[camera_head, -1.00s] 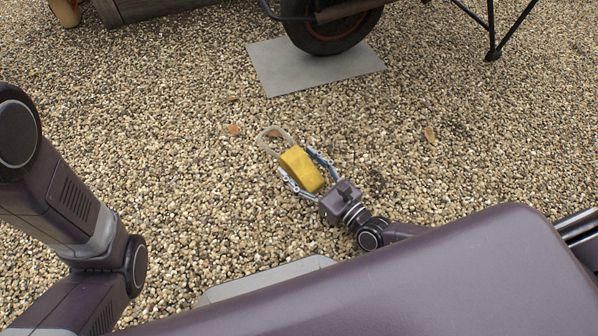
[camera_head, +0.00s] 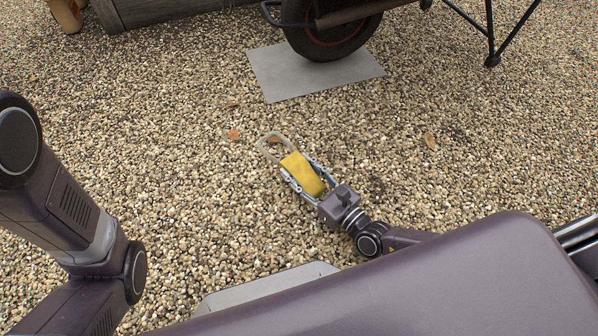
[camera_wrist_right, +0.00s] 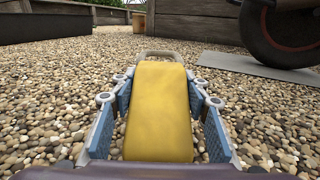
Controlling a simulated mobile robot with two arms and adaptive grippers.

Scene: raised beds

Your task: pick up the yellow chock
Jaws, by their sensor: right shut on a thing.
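The yellow chock (camera_head: 301,174) is a block with a pale loop handle at its far end, low over or on the gravel. My right gripper (camera_head: 304,177) is shut on it, with a finger along each long side. In the right wrist view the chock (camera_wrist_right: 158,110) fills the middle, lying lengthwise between the blue finger pads of the gripper (camera_wrist_right: 160,108). Whether its underside touches the gravel is hidden. My left arm shows at the left edge of the head view, but its gripper is out of view.
A wheel (camera_head: 333,35) with a dark tyre stands on a flat grey slab (camera_head: 300,84) beyond the chock. A thin black metal leg (camera_head: 490,35) stands at the upper right. A wooden bed edge (camera_head: 150,10) lies at the top left. The gravel between is open, with a few dry leaves.

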